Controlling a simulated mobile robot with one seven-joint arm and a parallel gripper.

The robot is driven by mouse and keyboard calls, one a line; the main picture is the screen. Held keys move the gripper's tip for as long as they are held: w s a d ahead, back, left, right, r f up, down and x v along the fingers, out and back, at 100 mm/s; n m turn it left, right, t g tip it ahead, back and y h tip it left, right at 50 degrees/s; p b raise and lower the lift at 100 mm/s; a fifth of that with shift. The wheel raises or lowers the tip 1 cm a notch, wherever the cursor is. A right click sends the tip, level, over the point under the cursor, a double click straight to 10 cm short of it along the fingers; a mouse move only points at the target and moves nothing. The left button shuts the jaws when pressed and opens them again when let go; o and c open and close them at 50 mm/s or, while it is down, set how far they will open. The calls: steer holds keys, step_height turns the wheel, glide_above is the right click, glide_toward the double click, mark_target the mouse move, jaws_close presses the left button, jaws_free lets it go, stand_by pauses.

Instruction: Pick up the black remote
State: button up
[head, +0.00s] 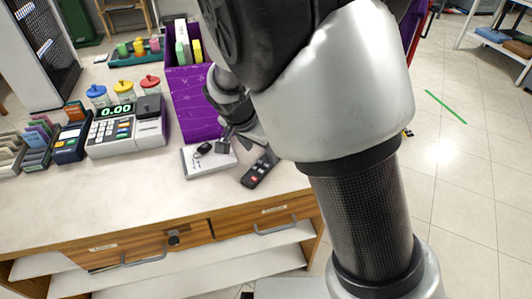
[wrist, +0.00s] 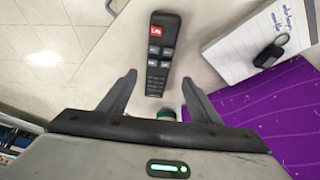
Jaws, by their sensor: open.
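The black remote (head: 260,169) lies on the counter near its right end, beside a white notepad. In the wrist view the black remote (wrist: 161,50) has a red button and several grey ones, and points away from my gripper. My gripper (wrist: 158,84) is open, with one finger on each side of the remote's near end and nothing held. In the head view my gripper (head: 236,140) is partly hidden by my arm, above the notepad and remote. I cannot tell its exact height over the counter.
The white notepad (head: 205,160) holds a black key fob (head: 204,148), close to the remote. A purple box (head: 190,95) with folders stands behind. A cash register (head: 125,133) and card terminal (head: 73,140) stand left. The counter front left is clear.

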mark_target(266, 161)
steer(key=x, duration=0.1)
steer(key=b+x, duration=0.1)
steer(key=x, duration=0.2)
steer(key=shift+s+d+f, duration=0.1)
steer(key=shift+s+f, duration=0.15)
steer(key=shift+f, duration=0.05)
steer(key=shift+w+f, duration=0.2)
steer(key=shift+f, duration=0.1)
steer(key=c, duration=1.2)
